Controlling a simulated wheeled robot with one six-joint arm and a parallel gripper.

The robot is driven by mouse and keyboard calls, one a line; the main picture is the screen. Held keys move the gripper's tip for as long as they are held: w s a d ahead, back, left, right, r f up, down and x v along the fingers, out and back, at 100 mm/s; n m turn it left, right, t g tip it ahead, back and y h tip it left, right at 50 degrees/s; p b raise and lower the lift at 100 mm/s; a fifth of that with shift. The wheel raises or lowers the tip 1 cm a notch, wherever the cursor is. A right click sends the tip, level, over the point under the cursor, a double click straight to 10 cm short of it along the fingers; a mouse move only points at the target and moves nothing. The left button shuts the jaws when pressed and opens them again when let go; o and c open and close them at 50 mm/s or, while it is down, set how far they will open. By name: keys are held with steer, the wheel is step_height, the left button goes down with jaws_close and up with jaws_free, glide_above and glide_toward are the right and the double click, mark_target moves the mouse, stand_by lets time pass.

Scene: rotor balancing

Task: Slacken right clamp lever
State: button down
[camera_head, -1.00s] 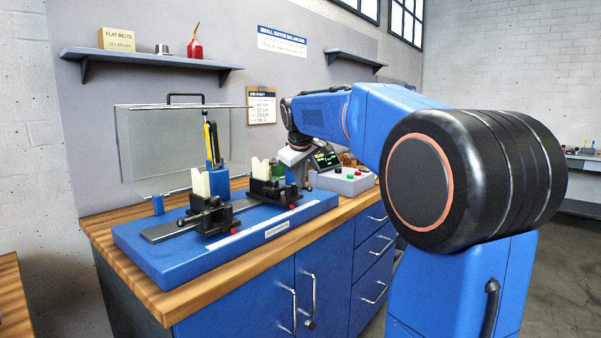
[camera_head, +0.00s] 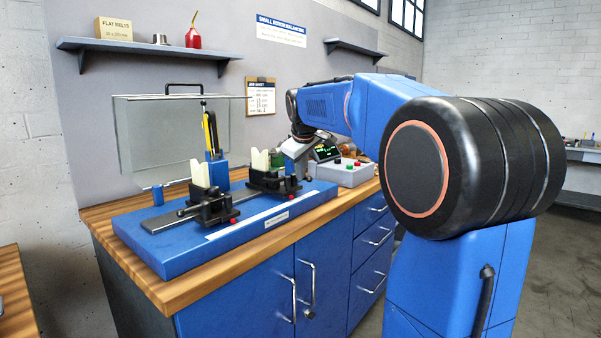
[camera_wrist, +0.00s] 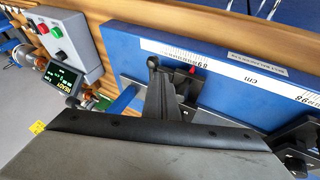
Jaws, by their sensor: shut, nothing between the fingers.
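The right clamp lever, with a red tip (camera_head: 308,178), is on the right black clamp (camera_head: 272,180) of the blue balancing stand (camera_head: 165,256). Whether the fingers touch the lever cannot be told. The left clamp lever's red tip (camera_head: 233,221) points toward the front.
A grey control box (camera_head: 350,173) with coloured buttons and a lit display (camera_head: 326,152) stands right of the stand, close to my gripper. Two cream-coloured supports rise from the clamps. A clear shield (camera_head: 150,140) stands behind. The wooden bench front edge is clear.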

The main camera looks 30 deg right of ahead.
steer(key=shift+d, duration=0.2)
steer(key=shift+d+n+t+y, duration=0.3)
steer(key=shift+d+n+y, duration=0.6)
steer(key=shift+n, duration=0.6)
steer(key=d+n+y, duration=0.1)
steer(key=n, duration=0.1)
steer(key=w+d+n+y, duration=0.1)
steer(key=n, duration=0.1)
steer(key=shift+f, duration=0.1)
steer(key=n+y, duration=0.1)
steer(key=w+d+n+y, duration=0.1)
steer(key=n, duration=0.1)
steer(key=shift+d, duration=0.1)
steer(key=n, duration=0.1)
steer(key=w+d+n+g+y, duration=0.1)
steer(key=n, duration=0.1)
steer(key=shift+w+y, duration=0.15)
steer(key=shift+y, duration=0.15)
steer(key=shift+w+d+n+g, duration=0.1)
steer(key=shift+w+n+g, duration=0.15)
steer(key=shift+n+g, duration=0.25)
steer(key=shift+w, duration=0.15)
steer(key=shift+w+d, duration=0.1)
